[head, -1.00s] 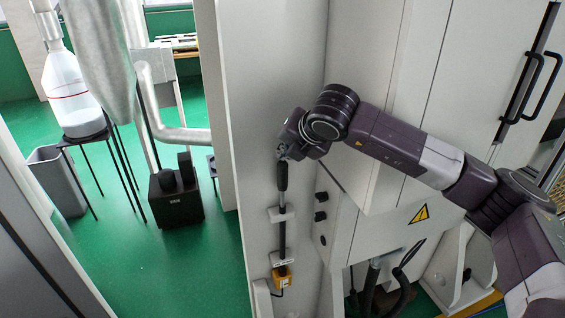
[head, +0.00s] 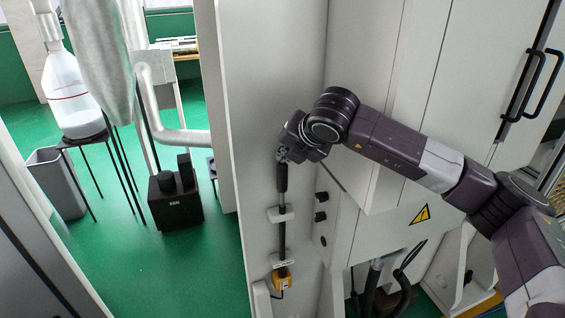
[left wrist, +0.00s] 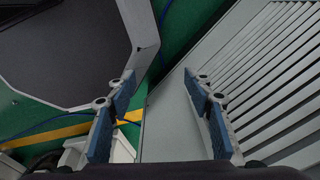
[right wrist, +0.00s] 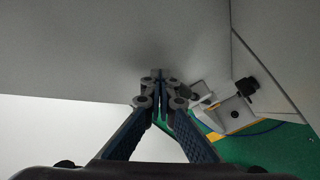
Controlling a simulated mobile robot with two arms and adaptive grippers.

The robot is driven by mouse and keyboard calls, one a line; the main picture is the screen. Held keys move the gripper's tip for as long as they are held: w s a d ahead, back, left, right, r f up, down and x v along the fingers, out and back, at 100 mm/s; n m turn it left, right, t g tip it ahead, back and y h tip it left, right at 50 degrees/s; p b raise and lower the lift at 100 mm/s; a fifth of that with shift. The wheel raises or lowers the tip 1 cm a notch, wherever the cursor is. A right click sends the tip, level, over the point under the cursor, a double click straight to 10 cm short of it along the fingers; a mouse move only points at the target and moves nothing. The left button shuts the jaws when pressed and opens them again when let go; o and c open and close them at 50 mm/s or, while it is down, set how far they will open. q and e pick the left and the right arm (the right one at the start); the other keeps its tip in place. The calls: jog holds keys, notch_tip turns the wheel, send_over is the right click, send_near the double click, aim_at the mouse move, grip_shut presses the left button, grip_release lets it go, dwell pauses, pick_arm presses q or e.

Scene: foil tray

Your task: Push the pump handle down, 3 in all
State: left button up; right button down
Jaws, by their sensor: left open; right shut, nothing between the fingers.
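The pump handle is a black upright grip (head: 282,178) on a thin rod, mounted on the face of a light grey column in the head view. The rod runs down through a small white bracket (head: 281,214) to a yellow block. My right gripper (head: 283,154) is shut and empty, pointing down at the top of the grip; I cannot tell whether it touches. In the right wrist view its fingertips (right wrist: 159,76) are together, and the handle cannot be made out. My left gripper (left wrist: 155,82) is open and empty in the left wrist view; it is out of the head view.
The grey column (head: 250,120) and the cabinet (head: 455,60) stand close around my right arm. Dark knobs (head: 321,207) sit right of the rod. A grey slatted panel (left wrist: 250,75) lies below my left gripper. Green floor with a bottle (head: 72,95) on a stand is at left.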

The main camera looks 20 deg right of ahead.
aim_at(285, 168)
jog(key=shift+s+f+b, duration=0.1)
jog(key=shift+f+b, duration=2.15)
jog(key=shift+b, duration=0.05)
dwell(1.5)
jog(key=shift+r, duration=0.2)
jog(key=shift+w+r+p, duration=0.2)
jog(key=shift+r+p, duration=0.9)
jog(key=shift+r, duration=1.8)
jog(key=shift+r, duration=0.1)
jog(key=shift+r+p, duration=0.85)
jog(key=shift+r, duration=1.65)
